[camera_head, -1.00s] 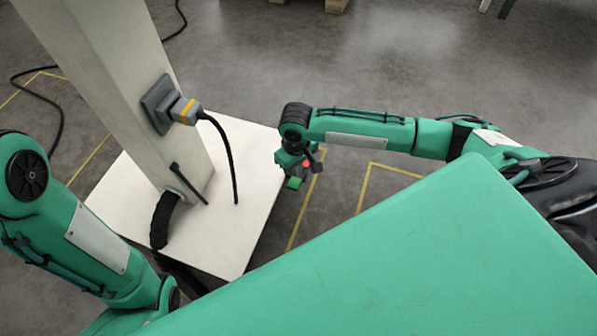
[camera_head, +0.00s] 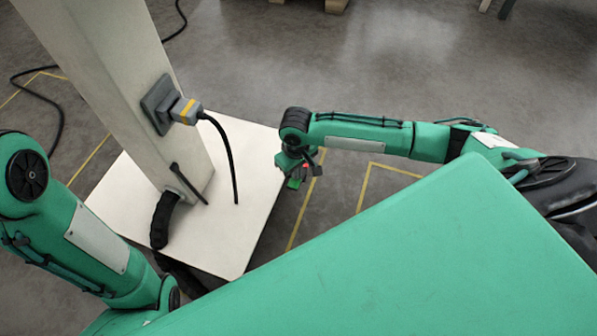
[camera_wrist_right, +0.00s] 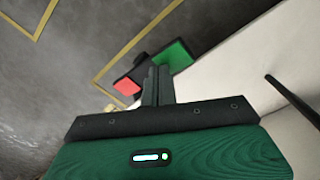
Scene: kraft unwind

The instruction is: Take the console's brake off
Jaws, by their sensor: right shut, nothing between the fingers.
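The console is a pale column (camera_head: 125,75) on a white base plate (camera_head: 235,215). At the plate's right edge is a small dark pedal with a green pad (camera_head: 293,183) and a red pad (camera_head: 306,165). In the right wrist view the green pad (camera_wrist_right: 176,54) lies right of the fingertips and the red pad (camera_wrist_right: 127,86) left of them. My right gripper (camera_wrist_right: 157,75) is shut and empty, its tips over the dark part between the pads. I cannot tell if they touch. My left gripper is out of view; only its arm shows at the left.
A grey plug (camera_head: 184,110) with a yellow band sits in a socket on the column, and a black cable hangs from it. A black lever (camera_head: 187,183) sticks out near the column's foot. Yellow lines mark the grey floor, which is open beyond the plate.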

